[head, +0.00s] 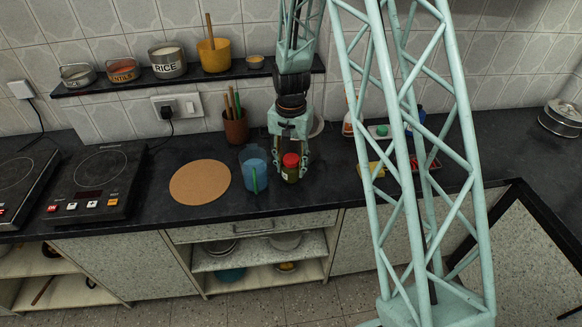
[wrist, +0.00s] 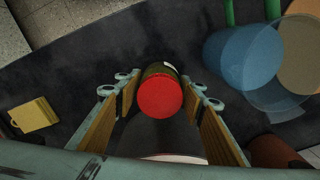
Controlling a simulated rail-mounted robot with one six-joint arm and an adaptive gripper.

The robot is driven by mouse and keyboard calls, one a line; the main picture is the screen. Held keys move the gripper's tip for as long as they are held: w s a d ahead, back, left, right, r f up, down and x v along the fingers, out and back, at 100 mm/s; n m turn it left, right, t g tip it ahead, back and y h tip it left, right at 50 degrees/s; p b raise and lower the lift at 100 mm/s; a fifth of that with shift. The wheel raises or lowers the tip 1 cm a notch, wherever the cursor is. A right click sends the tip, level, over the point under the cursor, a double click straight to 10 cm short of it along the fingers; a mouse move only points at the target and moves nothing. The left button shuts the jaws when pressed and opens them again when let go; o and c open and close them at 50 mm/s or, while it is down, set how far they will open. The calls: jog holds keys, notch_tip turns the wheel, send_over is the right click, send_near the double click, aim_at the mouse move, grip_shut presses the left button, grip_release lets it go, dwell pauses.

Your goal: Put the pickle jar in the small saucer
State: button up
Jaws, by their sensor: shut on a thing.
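The pickle jar, with a red lid and a dark greenish body (head: 291,174), is upright at the counter's front, right of the blue jug. My gripper (head: 291,161) points down and is shut on it. In the wrist view the red lid (wrist: 160,96) shows between the two finger pads (wrist: 161,103). I cannot tell whether the jar's base touches the counter. A pale round rim (head: 318,127) shows behind my gripper, mostly hidden; it also shows at the bottom of the wrist view (wrist: 175,158). I cannot tell whether it is the small saucer.
The blue jug (head: 253,168) with a green handle stands close left of the jar. A round cork mat (head: 200,182) lies further left. A brown utensil pot (head: 236,127) stands behind. A yellow block (head: 371,170) lies to the right. A wall shelf (head: 205,76) holds tins.

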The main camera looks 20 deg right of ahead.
jog(key=shift+f, duration=0.15)
jog(key=o, duration=1)
jog(key=shift+r+p, duration=0.9)
jog(key=shift+r, duration=5.2)
jog(key=shift+r, duration=0.2)
